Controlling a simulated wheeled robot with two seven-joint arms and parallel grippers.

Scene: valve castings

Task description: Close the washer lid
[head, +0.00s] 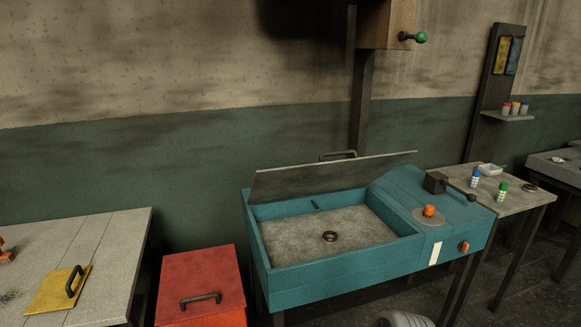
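The washer (340,281) is a teal, open-topped basin on legs in the middle of the head view. Its lid (325,178) is a thin grey panel standing raised and tilted along the back of the basin. A dark handle (338,155) shows just above the lid's upper edge. The basin's grey floor is exposed, and a small dark ring (330,236) lies on it. Neither of my grippers is in view.
Left of the washer are a red box (200,280) with a black handle and a grey table with a yellow handled plate (57,290). A side table (515,200) with small bottles stands at right. A post rises behind the washer. A grey ridged object (402,320) shows at the bottom edge.

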